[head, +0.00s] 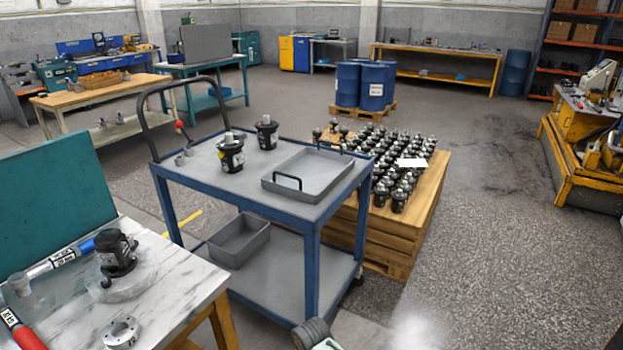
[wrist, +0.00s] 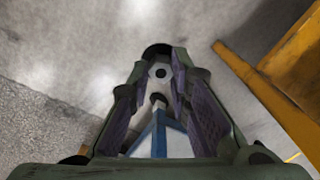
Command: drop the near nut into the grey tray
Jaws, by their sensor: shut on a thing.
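The grey tray (head: 322,172), shallow with dark handles, lies on the right part of the blue cart's grey top and looks empty. My gripper (wrist: 160,82) is shut on a pale hexagonal nut (wrist: 161,67) with a dark hole, seen between the fingertips in the wrist view. In the head view a part of my gripper (head: 314,334) shows at the bottom edge, in front of the cart and apart from the tray; the nut cannot be made out there. Small grey pieces (head: 182,158), perhaps nuts, stand at the cart top's left end.
Two black motors (head: 231,155) stand upright on the cart top, left of the tray. A deeper grey bin (head: 238,242) sits on the lower shelf. A pallet (head: 408,225) of motors stands behind the cart. A marble-topped bench (head: 172,268) is at left.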

